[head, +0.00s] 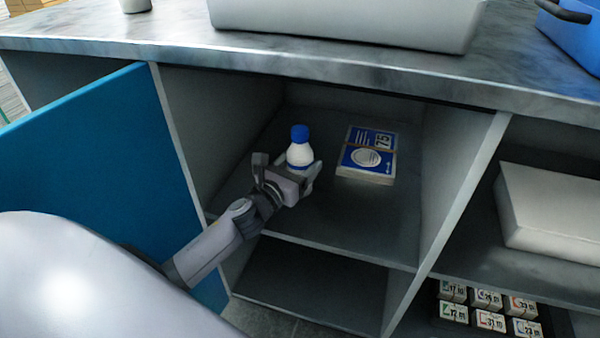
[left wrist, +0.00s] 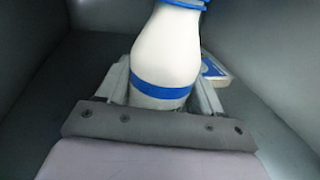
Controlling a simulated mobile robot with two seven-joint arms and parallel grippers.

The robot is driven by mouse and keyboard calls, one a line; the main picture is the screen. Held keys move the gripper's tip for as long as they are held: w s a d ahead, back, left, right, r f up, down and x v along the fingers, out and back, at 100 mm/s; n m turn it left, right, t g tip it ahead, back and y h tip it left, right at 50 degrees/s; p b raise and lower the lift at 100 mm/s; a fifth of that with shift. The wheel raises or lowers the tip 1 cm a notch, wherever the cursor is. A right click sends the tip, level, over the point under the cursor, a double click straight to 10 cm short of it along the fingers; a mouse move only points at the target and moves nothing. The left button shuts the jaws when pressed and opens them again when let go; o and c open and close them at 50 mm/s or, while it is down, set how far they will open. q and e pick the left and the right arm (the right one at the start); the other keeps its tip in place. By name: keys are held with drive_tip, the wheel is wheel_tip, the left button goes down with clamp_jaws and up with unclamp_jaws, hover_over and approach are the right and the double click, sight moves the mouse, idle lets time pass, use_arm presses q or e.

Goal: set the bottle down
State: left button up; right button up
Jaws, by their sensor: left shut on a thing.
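A white bottle (head: 300,152) with a blue cap is inside the open cabinet, above its upper shelf (head: 350,222). My left gripper (head: 303,172) reaches in from the left and is shut on the bottle's lower part. The left wrist view shows the white bottle (left wrist: 168,50) with a blue band between the two fingers (left wrist: 162,92). It looks upright in the head view. The bottle's base is hidden by the gripper, so I cannot tell whether it touches the shelf. My right gripper is not in view.
A blue and white banded stack (head: 367,155) lies on the shelf right of the bottle. The blue door (head: 90,170) stands open at left. A divider (head: 465,190) bounds the compartment at right. The shelf in front of the stack is clear.

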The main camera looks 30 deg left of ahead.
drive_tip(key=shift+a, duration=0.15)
use_arm(q)
drive_tip(key=shift+f, duration=0.15)
drive_tip(key=o, duration=1.4)
drive_tip(key=shift+f, duration=0.1)
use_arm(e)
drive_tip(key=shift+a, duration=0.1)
use_arm(q)
drive_tip(key=shift+r, duration=0.2)
drive_tip(key=s+p, duration=0.1)
drive_tip(key=s, duration=1.1)
drive_tip(key=shift+a, duration=0.15)
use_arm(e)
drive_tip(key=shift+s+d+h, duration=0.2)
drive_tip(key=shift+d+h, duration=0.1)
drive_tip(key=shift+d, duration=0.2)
